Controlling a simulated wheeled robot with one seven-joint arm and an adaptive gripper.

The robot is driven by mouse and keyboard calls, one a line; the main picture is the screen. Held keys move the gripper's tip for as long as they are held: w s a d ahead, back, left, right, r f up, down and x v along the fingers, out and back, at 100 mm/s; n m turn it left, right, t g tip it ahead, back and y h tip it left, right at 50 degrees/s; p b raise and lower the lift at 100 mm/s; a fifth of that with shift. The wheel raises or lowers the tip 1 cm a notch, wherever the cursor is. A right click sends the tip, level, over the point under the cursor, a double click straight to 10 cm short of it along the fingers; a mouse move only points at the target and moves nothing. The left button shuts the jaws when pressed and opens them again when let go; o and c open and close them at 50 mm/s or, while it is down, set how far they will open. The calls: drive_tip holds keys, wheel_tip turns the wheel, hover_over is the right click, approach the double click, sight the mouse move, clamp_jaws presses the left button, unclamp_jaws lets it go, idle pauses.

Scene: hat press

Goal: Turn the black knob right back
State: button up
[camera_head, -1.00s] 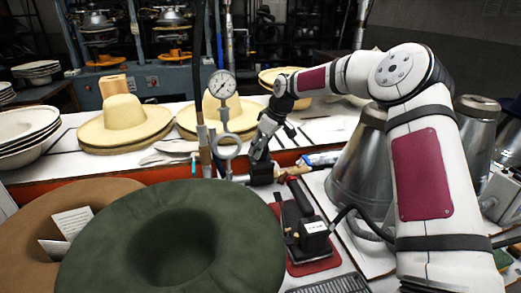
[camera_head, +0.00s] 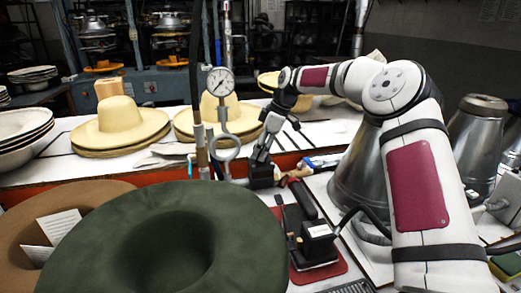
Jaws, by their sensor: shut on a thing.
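My gripper (camera_head: 264,152) reaches down beside the upright pipe with the round pressure gauge (camera_head: 220,81). Its fingers are shut on a dark, blocky thing at their tips, which I take to be the black knob (camera_head: 262,176). The knob is small in view and partly covered by the fingers, so its exact turn cannot be read. A metal ring (camera_head: 224,148) on the pipe is just left of the gripper, apart from it.
A green felt hat (camera_head: 90,245) fills the front left. A black tool on a red pad (camera_head: 330,268) lies in front of the gripper. Straw hats (camera_head: 118,122) stand behind at left. Metal cones (camera_head: 478,125) stand at right, close to my arm.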

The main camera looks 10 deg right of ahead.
drive_tip(key=o, duration=1.1)
drive_tip(key=v, duration=1.2)
